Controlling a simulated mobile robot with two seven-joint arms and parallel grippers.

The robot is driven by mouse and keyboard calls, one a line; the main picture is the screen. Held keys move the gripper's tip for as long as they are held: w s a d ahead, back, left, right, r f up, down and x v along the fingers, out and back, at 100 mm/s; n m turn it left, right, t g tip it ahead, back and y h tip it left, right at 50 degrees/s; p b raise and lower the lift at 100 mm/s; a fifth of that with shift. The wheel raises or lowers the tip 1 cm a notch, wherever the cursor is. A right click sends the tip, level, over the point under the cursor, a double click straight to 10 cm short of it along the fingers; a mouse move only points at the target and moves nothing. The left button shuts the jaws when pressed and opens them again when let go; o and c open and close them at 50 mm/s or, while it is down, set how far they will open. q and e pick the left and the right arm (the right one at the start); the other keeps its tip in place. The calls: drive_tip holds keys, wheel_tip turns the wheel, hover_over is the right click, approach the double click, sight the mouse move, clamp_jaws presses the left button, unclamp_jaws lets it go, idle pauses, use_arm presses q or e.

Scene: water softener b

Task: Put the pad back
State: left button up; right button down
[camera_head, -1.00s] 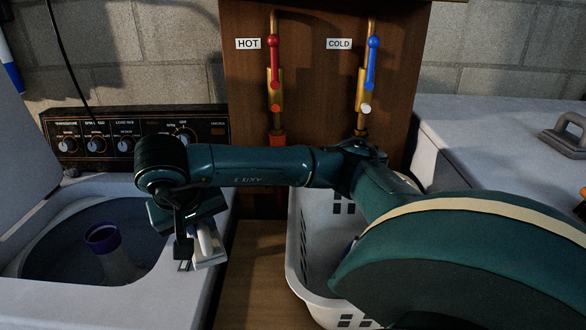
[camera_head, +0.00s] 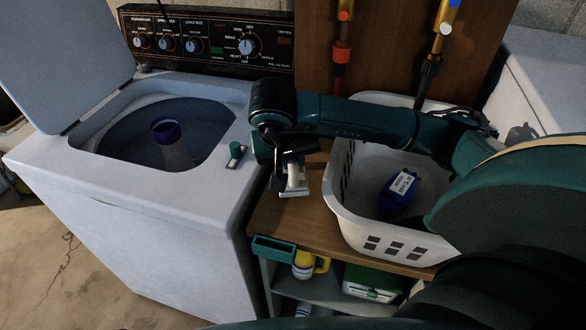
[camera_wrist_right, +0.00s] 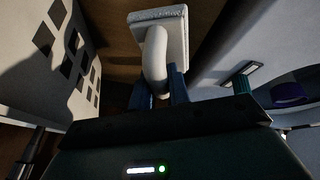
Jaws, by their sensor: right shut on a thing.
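My right gripper (camera_head: 287,160) is shut on the handle of a white pad (camera_head: 288,191). It holds the pad by the left end of the wooden bench top (camera_head: 268,218), beside the washer. I cannot tell whether the pad touches the wood. In the right wrist view, the pad's flat plate (camera_wrist_right: 178,14) and curved white handle (camera_wrist_right: 155,55) show, with the handle between my fingers (camera_wrist_right: 160,88). The wooden surface lies behind the pad there. My left gripper is not in view.
A white basket (camera_head: 350,215) holding a blue container (camera_head: 401,188) stands right. A teal tray (camera_head: 273,248) hangs at the bench's front.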

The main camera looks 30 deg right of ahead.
sight(292, 170)
wheel_tip(292, 170, down, 3)
drive_tip(key=shift+r, duration=0.2)
drive_tip(key=shift+f, duration=0.45)
drive_tip(key=c, duration=1.3)
unclamp_jaws()
drive_tip(key=shift+r, duration=0.1)
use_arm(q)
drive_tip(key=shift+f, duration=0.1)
use_arm(e)
drive_tip(key=shift+r, duration=0.1)
use_arm(q)
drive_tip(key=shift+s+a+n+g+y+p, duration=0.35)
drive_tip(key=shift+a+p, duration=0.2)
drive_tip(key=shift+p, duration=0.9)
use_arm(e)
drive_tip(key=shift+v, duration=6.05)
